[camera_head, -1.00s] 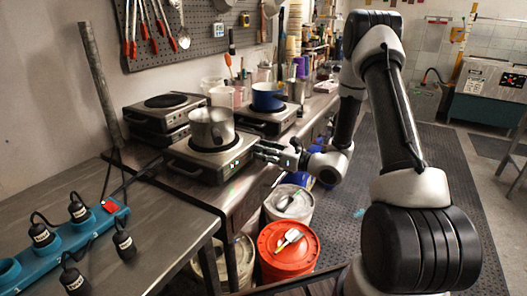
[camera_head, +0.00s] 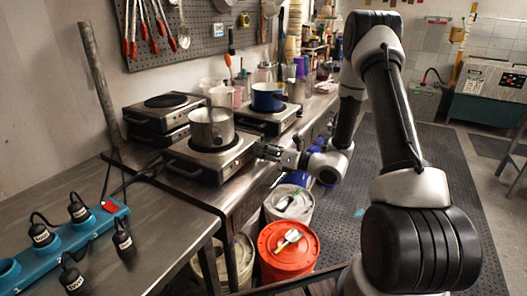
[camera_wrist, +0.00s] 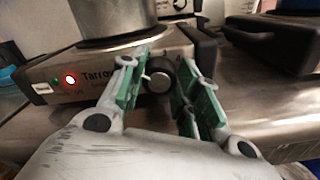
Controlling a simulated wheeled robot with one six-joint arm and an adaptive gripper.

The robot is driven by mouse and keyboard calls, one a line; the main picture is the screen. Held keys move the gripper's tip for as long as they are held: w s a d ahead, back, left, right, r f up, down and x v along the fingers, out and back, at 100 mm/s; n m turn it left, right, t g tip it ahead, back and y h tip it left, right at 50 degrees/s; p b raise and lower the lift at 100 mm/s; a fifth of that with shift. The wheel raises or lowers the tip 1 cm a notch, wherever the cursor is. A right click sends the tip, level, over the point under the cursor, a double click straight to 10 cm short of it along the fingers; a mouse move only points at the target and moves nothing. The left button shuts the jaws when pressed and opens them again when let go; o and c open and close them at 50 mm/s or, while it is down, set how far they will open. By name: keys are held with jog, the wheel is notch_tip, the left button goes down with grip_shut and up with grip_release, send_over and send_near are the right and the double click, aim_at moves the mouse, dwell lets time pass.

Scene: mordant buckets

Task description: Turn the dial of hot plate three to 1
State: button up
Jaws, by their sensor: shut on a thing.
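A hot plate (camera_head: 197,167) with a steel pot (camera_head: 211,128) on it stands near the bench's front edge. No number on it can be read. Its front panel also shows in the wrist view (camera_wrist: 100,73), with a lit red lamp (camera_wrist: 70,79) and a dark, silver-faced dial (camera_wrist: 159,77). My gripper (camera_wrist: 160,82) is at this panel, its green-padded fingers on either side of the dial and shut on it. In the head view my gripper (camera_head: 268,152) reaches the plate's right front side. The dial's marks and exact setting cannot be read.
Two stacked hot plates (camera_head: 157,118) stand behind on the left, and another bears a blue pot (camera_head: 268,97). A blue power strip (camera_head: 65,245) with black plugs lies at the left. A red-lidded bucket (camera_head: 289,256) and a white bucket (camera_head: 290,205) stand below the bench.

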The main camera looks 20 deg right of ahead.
jog(key=o, duration=1)
jog(key=v, duration=1.2)
